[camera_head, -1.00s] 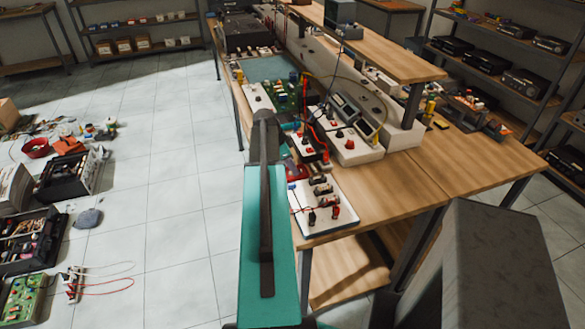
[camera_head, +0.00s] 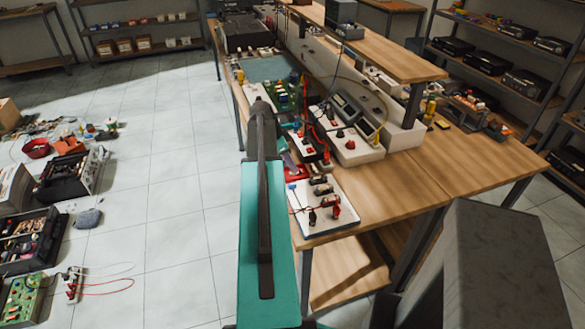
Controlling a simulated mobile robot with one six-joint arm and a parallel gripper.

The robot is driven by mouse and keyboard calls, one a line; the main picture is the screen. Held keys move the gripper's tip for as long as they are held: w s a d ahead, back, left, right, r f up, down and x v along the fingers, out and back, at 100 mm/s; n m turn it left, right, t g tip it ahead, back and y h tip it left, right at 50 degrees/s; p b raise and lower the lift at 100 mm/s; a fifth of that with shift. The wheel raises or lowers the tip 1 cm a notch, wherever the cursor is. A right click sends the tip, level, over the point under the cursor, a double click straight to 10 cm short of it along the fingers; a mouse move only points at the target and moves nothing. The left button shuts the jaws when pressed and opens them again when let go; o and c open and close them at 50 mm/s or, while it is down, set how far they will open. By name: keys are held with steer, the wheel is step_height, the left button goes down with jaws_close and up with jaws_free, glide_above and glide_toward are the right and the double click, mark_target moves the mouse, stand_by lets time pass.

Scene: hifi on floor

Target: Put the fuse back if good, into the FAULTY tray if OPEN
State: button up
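My arm, with a teal link and a dark link above it, rises up the middle of the head view and covers the bench's near left edge. My gripper cannot be made out; it seems hidden behind the arm. No fuse can be told apart at this size. A white board (camera_head: 322,205) with small dark and red parts lies on the near left corner of the bench. A red item (camera_head: 297,171), partly covered by my arm, lies just behind it; I cannot tell whether it is the FAULTY tray. A meter with a display (camera_head: 347,112) stands further back.
The wooden bench (camera_head: 420,185) has clear top to the right of the boards.

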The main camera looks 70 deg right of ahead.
steer(key=b+v, duration=0.1)
steer(key=v, duration=0.8)
steer(key=shift+r+b, duration=0.2)
steer(key=shift+b, duration=0.2)
steer(key=shift+w+a+f, duration=0.1)
steer(key=shift+w+a, duration=0.05)
steer(key=w+a+f+n, duration=0.7)
steer(key=w+a+f, duration=0.55)
steer(key=f, duration=0.25)
steer(key=w+a+f+n+y, duration=0.15)
steer(key=a+f+n, duration=0.25)
steer(key=a+f, duration=0.4)
steer(key=w+a+f+n+y, duration=0.1)
steer(key=w+a+f+n, duration=0.2)
steer(key=a+f, duration=0.55)
steer(key=s+a+f+n, duration=0.3)
steer(key=a+f, duration=0.1)
steer(key=a, duration=0.5)
steer(key=s+a+f+n+g, duration=0.1)
steer(key=s+a+f+n, duration=0.25)
steer(key=a, duration=0.55)
steer(key=s+a+f+n, duration=0.2)
steer(key=a+f+n, duration=0.25)
steer(key=a, duration=0.45)
steer(key=s+a+f+n+g, duration=0.1)
steer(key=s+a+f+n, duration=0.2)
steer(key=s+a, duration=0.4)
steer(key=shift+s+a+f, duration=0.35)
steer(key=shift+s+f, duration=0.15)
steer(key=shift+s, duration=0.6)
